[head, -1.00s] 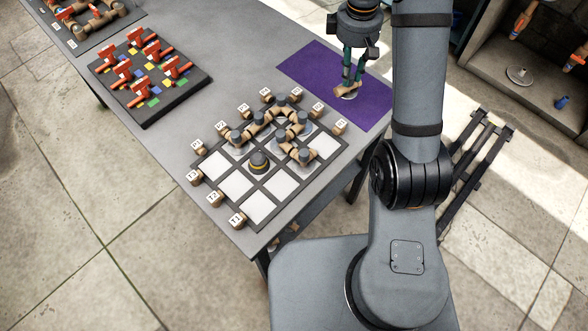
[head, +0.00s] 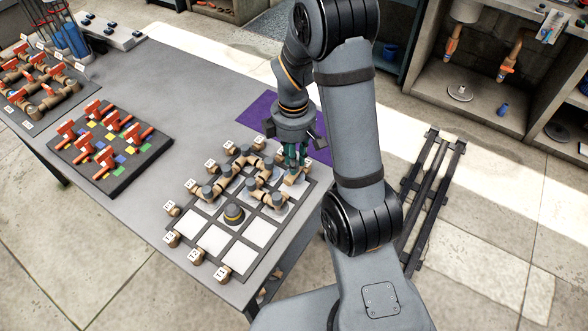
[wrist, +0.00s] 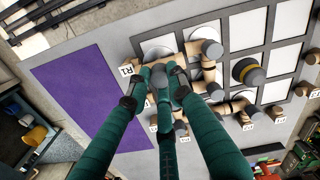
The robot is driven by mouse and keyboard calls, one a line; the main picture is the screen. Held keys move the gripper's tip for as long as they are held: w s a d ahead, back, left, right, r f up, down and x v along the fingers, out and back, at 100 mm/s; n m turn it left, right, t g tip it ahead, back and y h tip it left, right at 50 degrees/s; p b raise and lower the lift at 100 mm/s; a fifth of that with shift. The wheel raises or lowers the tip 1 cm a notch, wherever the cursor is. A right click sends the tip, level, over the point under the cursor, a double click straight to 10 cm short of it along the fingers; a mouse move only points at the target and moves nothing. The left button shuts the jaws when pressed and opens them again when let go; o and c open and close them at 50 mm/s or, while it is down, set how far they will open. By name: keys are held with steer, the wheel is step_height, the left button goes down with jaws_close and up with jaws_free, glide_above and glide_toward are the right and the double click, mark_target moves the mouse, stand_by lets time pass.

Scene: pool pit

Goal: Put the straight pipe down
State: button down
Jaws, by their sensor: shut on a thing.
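My gripper (head: 292,160) points down over the far right corner of the grid board (head: 256,258). It is shut on the straight pipe (head: 293,179), a short tan piece. In the wrist view the green fingers of my gripper (wrist: 156,82) close around the pipe (wrist: 148,61), beside the R1 label (wrist: 127,70). The fingers hide part of the pipe. I cannot tell whether it touches the board. Joined tan pipes with grey ends (head: 232,178) lie on the far cells, just left of my gripper.
A yellow-banded grey knob (head: 234,213) stands mid-board. Labelled tan blocks (head: 196,256) line the board's edges. Near cells (head: 213,240) are bare white. The purple mat (head: 258,112) lies behind. A dark tray with red-orange valves (head: 112,150) sits left.

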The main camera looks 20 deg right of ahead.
steer(key=shift+s+f, duration=0.1)
steer(key=shift+f, duration=1.95)
steer(key=shift+f, duration=0.1)
steer(key=shift+f, duration=0.2)
steer(key=c, duration=1.6)
jaws_free()
steer(key=shift+r, duration=0.15)
steer(key=shift+o, duration=0.2)
steer(key=shift+r, duration=0.55)
step_height(320, 180, up, 11)
steer(key=shift+a+r, duration=0.1)
